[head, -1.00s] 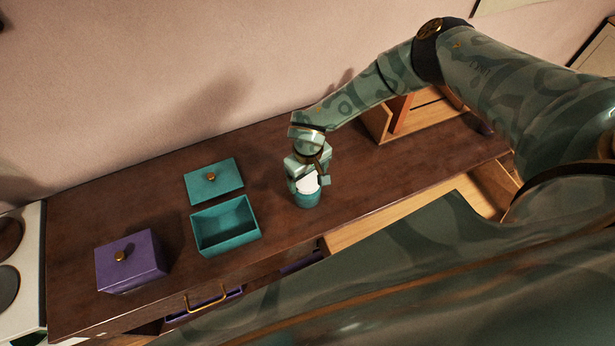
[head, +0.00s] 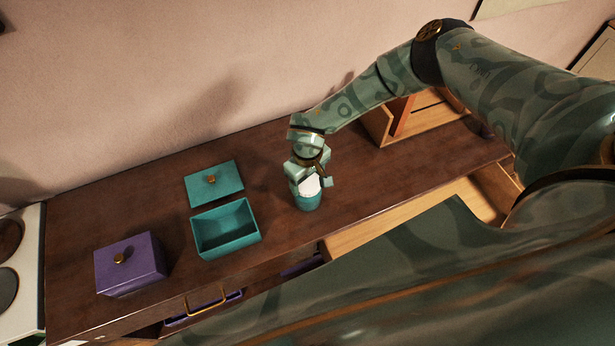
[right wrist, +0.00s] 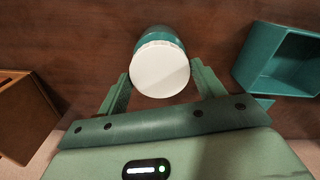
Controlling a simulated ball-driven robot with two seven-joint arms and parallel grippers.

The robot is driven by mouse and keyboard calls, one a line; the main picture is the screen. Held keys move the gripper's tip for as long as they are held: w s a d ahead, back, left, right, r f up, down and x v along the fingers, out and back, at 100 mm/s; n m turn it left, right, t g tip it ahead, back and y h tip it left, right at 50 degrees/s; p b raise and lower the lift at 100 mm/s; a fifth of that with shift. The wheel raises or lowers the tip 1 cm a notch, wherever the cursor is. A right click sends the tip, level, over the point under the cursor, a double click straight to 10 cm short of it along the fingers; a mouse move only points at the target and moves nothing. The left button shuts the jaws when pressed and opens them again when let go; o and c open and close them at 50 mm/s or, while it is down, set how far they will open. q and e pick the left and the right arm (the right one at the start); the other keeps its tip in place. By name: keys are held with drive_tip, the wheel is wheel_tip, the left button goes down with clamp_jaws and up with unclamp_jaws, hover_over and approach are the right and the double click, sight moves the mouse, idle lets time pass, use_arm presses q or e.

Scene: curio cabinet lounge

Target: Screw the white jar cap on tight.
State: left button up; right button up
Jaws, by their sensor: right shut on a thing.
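The teal jar (head: 308,202) stands upright on the dark wooden cabinet top, with the white jar cap (head: 311,186) on its mouth. In the right wrist view the white cap (right wrist: 160,70) is a ribbed disc and hides most of the jar body (right wrist: 155,32). My right gripper (head: 311,180) comes down over the jar from behind. Its two fingers are shut on the cap from either side. Whether a gap is left between cap and jar cannot be told. My left gripper is in neither view.
Left of the jar are an open teal box (head: 226,247), its lid (head: 214,182) and a closed purple box (head: 130,265). A wooden holder (head: 420,117) stands at the back right. An open drawer (head: 400,218) juts out at the front right. The cabinet top around the jar is clear.

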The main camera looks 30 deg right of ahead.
drive_tip(key=shift+r+m+p, duration=0.1)
drive_tip(key=shift+m+p, duration=0.2)
drive_tip(key=shift+m, duration=0.3)
drive_tip(key=m+p, duration=0.5)
drive_tip(key=m, duration=0.7)
drive_tip(key=shift+s+m, duration=0.1)
drive_tip(key=shift+m, duration=0.3)
drive_tip(key=shift+c, duration=0.8)
drive_tip(key=m+p, duration=0.4)
drive_tip(key=m, duration=0.6)
drive_tip(key=shift+m, duration=0.3)
drive_tip(key=shift+m+p, duration=0.3)
drive_tip(key=shift+m, duration=0.9)
drive_tip(key=m, duration=0.2)
drive_tip(key=shift+f+m, duration=0.25)
drive_tip(key=shift+m, duration=0.15)
drive_tip(key=o, duration=1.2)
drive_tip(key=shift+o, duration=0.8)
drive_tip(key=shift+d, duration=0.1)
